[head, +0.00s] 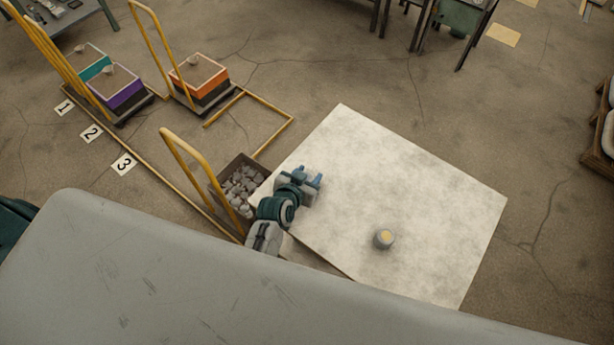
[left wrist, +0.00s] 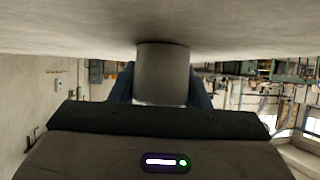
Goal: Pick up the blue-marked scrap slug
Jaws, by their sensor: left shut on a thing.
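A grey cylindrical scrap slug (left wrist: 162,72) stands between the blue fingers of my left gripper (left wrist: 162,90) in the left wrist view, which looks upside down. The gripper is shut on it. Its far end meets the pale surface, and I cannot tell whether it is touching or just lifted. No blue mark shows on its visible side. In the head view my left gripper (head: 318,180) is over the left part of the pale slab, and the held slug is not clearly visible there. Another grey slug (head: 384,238) with a yellow mark stands apart, right of the gripper. My right gripper is not in view.
The pale slab (head: 420,185) is mostly clear. A cart bin (head: 263,166) of grey scrap stands close left of my arm. Carts with orange (head: 212,86), purple (head: 125,97) and teal (head: 97,68) bins stand at upper left, near floor numbers 1, 2 and 3.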

